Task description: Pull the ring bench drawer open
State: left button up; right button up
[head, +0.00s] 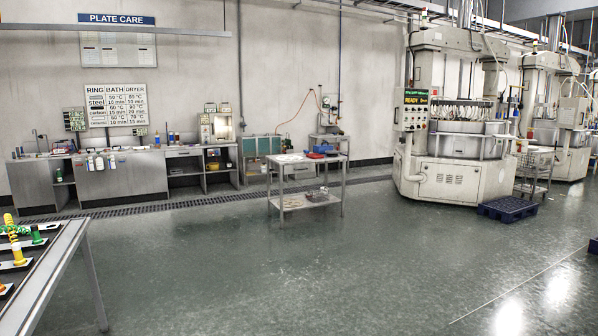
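A small metal table (277,180) stands in the middle of the hall, with a drawer front (298,170) under its top that looks shut. A long grey bench (125,175) runs along the back wall at left, and it has a drawer front (183,153) that also looks shut. I cannot tell from this view which of them is the ring bench. Both are several steps away across the floor. Neither of my grippers is in view.
A dark-topped table (62,262) with yellow and green items stands close at the left. Large lapping machines (455,180) stand at right, with a blue pallet (507,208) before one. A drain grate (150,209) crosses the floor. The middle floor is clear.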

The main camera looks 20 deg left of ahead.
aim_at(305, 167)
jog(key=i+j+u, duration=0.1)
jog(key=i+u, duration=0.25)
jog(key=i, duration=6.6)
jog(key=j+u, duration=0.05)
jog(key=j, duration=0.1)
